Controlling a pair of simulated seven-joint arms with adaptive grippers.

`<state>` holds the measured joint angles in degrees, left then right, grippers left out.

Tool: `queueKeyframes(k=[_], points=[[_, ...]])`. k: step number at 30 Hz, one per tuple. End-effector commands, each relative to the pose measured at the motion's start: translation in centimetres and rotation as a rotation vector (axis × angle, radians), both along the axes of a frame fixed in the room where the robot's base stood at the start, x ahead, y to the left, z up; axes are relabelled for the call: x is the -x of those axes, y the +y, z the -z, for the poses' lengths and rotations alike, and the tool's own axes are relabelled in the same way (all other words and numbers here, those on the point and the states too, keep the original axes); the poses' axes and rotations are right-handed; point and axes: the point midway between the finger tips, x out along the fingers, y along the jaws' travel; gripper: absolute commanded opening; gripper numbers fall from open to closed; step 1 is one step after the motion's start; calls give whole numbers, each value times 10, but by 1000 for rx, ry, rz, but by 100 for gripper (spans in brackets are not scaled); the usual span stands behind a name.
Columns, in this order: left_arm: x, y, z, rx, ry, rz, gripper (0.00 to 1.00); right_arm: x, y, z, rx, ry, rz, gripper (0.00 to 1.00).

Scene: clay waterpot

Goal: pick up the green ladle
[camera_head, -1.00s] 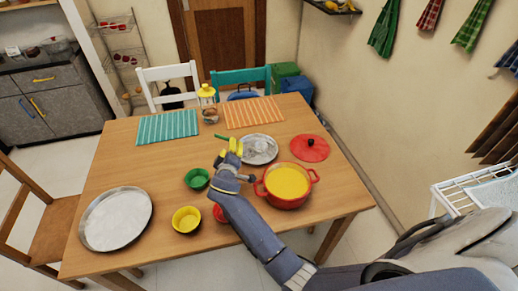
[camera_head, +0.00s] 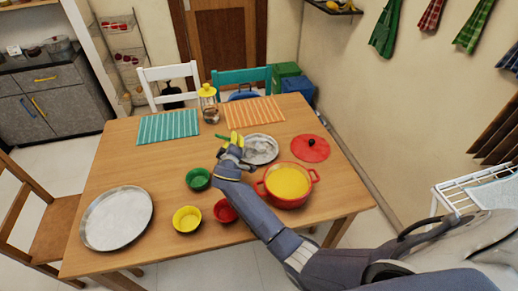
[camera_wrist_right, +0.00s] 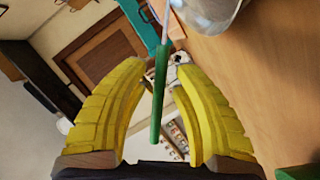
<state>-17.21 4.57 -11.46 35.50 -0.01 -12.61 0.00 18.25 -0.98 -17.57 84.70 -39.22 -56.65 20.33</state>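The green ladle's handle (camera_head: 222,138) shows in the head view just left of my right gripper (camera_head: 236,141). In the right wrist view the green handle (camera_wrist_right: 158,100) lies between the two yellow fingers of my right gripper (camera_wrist_right: 160,70), with gaps on both sides. The fingers are apart and not closed on it. A thin pale shaft runs from the handle toward the grey metal plate (camera_head: 262,149). The ladle's bowl end cannot be made out clearly. My left gripper is not in view.
A red pot of yellow soup (camera_head: 288,183) stands close right of my right forearm. A green bowl (camera_head: 198,179), yellow bowl (camera_head: 187,219) and red bowl (camera_head: 225,211) stand to the left. A glass jar with a yellow top (camera_head: 208,103) stands behind. The left-middle tabletop is clear.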

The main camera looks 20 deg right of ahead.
Motion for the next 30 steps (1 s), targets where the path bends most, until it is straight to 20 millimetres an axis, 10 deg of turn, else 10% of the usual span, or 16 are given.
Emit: queueKeyframes(k=[6, 30], points=[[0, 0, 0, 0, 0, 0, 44, 0, 0, 0, 0, 0, 0, 0], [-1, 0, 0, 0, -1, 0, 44, 0, 0, -13, -2, -3, 1, 0]])
